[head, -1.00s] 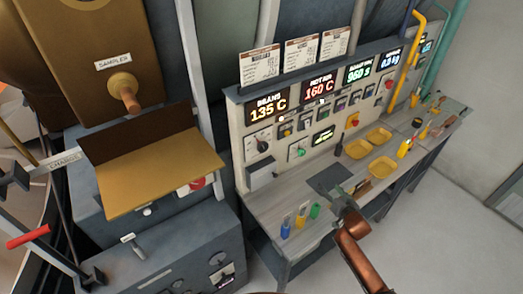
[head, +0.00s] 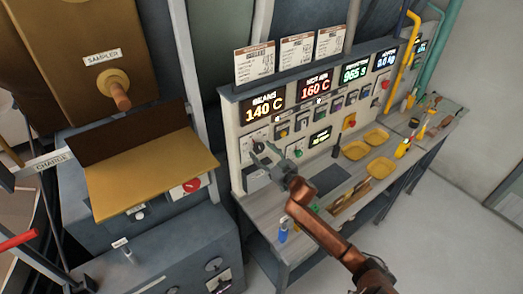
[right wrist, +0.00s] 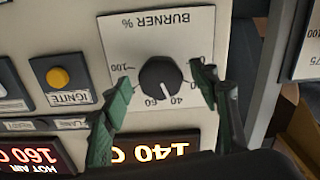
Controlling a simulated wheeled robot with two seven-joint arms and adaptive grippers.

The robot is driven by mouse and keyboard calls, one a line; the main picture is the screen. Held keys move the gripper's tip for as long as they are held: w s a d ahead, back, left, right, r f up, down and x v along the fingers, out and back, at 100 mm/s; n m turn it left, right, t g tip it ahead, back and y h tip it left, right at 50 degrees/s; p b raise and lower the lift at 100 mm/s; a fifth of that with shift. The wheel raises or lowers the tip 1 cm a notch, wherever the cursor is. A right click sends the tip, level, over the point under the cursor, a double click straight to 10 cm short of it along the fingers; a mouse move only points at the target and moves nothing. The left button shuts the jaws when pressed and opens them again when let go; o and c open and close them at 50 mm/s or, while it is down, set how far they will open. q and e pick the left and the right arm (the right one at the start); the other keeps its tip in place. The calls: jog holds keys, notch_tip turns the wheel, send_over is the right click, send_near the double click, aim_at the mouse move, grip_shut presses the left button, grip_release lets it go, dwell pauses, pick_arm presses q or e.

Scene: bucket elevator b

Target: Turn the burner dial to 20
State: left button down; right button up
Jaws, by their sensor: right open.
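The burner dial (right wrist: 160,78) is a round black knob on a white plate marked BURNER %, upside down in the right wrist view. Its white pointer mark faces the 40 and 60 side of the scale; its exact reading is hard to tell. My right gripper (right wrist: 163,80) is open, with one green-padded finger on each side of the knob and gaps showing between. In the head view, my right gripper (head: 264,154) is in front of the panel and partly covers the dial plate (head: 250,138). My left gripper is not in view.
The yellow IGNITE button (right wrist: 59,77) is beside the dial plate. Displays read BEANS 140 C (head: 263,107) and HOT AIR 160 C (head: 314,89). Yellow trays (head: 355,150) and a blue-capped vial (head: 283,230) stand on the bench below. The sampler (head: 115,90) is at left.

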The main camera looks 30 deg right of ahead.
jog(key=shift+w, duration=0.45)
jog(key=shift+c, duration=0.3)
